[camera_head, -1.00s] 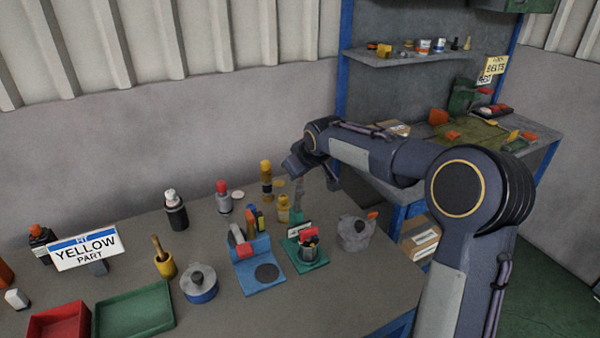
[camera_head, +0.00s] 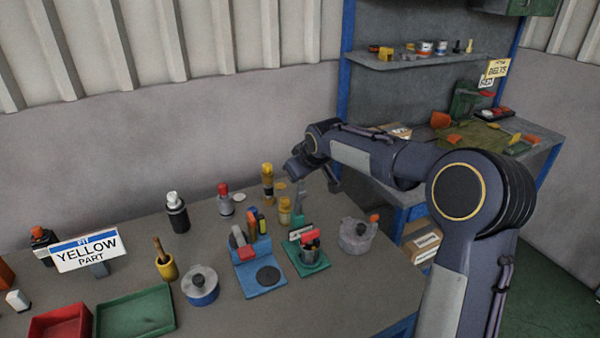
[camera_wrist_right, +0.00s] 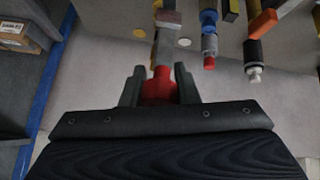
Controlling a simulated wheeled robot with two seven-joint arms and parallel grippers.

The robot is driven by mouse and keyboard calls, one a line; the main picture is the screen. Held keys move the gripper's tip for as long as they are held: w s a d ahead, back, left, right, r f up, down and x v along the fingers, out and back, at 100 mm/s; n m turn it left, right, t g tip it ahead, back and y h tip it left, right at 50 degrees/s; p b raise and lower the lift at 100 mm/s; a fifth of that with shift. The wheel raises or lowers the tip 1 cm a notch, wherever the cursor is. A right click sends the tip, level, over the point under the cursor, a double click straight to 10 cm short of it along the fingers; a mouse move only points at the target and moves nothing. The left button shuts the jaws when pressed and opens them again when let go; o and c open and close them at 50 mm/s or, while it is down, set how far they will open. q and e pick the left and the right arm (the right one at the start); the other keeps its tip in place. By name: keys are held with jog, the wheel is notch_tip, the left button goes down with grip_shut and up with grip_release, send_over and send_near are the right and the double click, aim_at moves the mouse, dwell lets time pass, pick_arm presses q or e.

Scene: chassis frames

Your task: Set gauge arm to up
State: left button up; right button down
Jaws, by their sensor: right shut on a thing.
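My right arm reaches over the bench in the head view, with its gripper (camera_head: 318,184) above the back right of the table. In the right wrist view the gripper (camera_wrist_right: 159,88) is shut on a red part (camera_wrist_right: 158,86) between its two fingers. A grey bar (camera_wrist_right: 167,45) extends from just beyond the red part. A green stand (camera_head: 314,268) with red and dark pieces sits in front of the gripper, and a grey upright piece (camera_head: 300,198) shows behind it. I cannot tell for sure which piece is the gauge arm. My left gripper is out of view.
Red and green trays (camera_head: 135,314) lie front left. A shelf bench (camera_head: 545,135) stands behind right.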

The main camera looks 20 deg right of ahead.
jog(key=shift+f, duration=0.25)
dwell(0.3)
jog(key=c, duration=1.5)
grip_release()
jog(key=o, duration=0.4)
jog(key=shift+w, duration=0.1)
jog(key=shift+c, duration=0.2)
jog(key=shift+r, duration=0.1)
jog(key=shift+r, duration=0.1)
jog(key=shift+s+r, duration=0.25)
jog(key=b+v, duration=0.1)
jog(key=v, duration=0.6)
